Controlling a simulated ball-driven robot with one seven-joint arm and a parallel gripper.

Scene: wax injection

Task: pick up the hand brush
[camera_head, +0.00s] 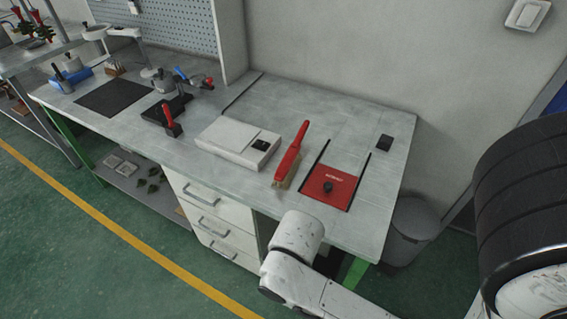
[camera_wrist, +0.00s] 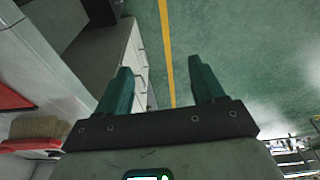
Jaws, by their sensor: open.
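The hand brush (camera_head: 291,155) has a long red handle and tan bristles. It lies on the grey workbench (camera_head: 225,113), between a white flat device and a red plate, with its handle pointing to the back. In the wrist view, tan bristles (camera_wrist: 38,127) and a red part show at the left edge, outside the fingers. My gripper (camera_wrist: 161,75) has its two teal fingers apart with nothing between them. They point past the drawer fronts toward the green floor. In the head view my gripper is not visible; only my white arm shows at the bench's front edge.
A white flat device (camera_head: 238,142) stands left of the brush, and a red plate (camera_head: 329,187) with a black knob lies to its right. Drawers (camera_head: 212,214) are under the bench. A grey bin (camera_head: 413,226) stands at its right end. The bench behind the brush is clear.

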